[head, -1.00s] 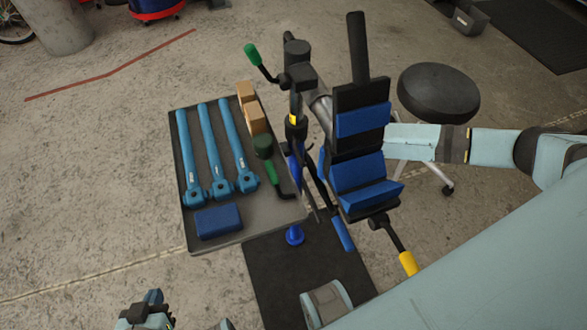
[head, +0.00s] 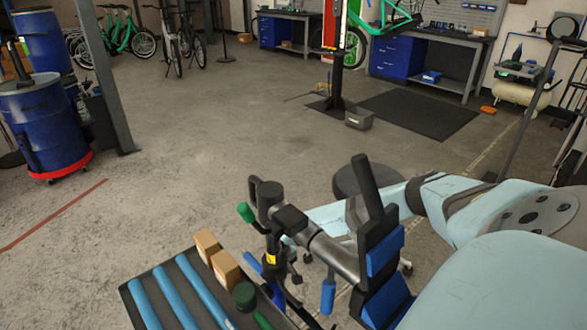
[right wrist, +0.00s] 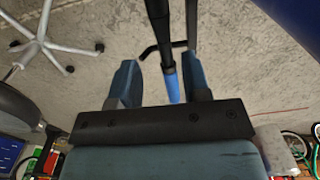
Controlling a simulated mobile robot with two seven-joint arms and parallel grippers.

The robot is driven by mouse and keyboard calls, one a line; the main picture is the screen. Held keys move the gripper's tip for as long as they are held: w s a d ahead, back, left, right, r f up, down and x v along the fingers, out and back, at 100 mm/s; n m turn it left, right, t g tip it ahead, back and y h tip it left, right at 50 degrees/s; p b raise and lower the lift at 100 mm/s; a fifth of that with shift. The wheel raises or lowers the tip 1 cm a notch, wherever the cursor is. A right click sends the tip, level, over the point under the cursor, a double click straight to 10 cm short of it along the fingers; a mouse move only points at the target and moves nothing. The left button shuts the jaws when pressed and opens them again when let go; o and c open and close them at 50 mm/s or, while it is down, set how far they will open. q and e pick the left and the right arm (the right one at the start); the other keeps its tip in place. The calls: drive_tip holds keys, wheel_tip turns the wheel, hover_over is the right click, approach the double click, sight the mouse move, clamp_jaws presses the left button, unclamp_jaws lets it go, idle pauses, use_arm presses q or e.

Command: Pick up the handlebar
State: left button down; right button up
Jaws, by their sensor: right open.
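I cannot tell for certain which part is the handlebar. In the right wrist view, my right gripper (right wrist: 162,84) is open. A black rod with a blue end (right wrist: 172,86) shows between its two fingers; I cannot tell whether they touch. My left gripper is out of view.
A grey tray (head: 135,308) at the lower left holds blue tubes (head: 171,296), cardboard boxes (head: 226,268) and a green-ended part (head: 245,296). A black round stool (head: 350,181) stands behind the assembly. Blue drums (head: 45,120) stand far left.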

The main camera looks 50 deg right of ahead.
wheel_tip(320, 180, down, 10)
drive_tip(key=shift+r+b, duration=0.25)
drive_tip(key=shift+b, duration=0.85)
clamp_jaws()
drive_tip(key=shift+r, duration=0.1)
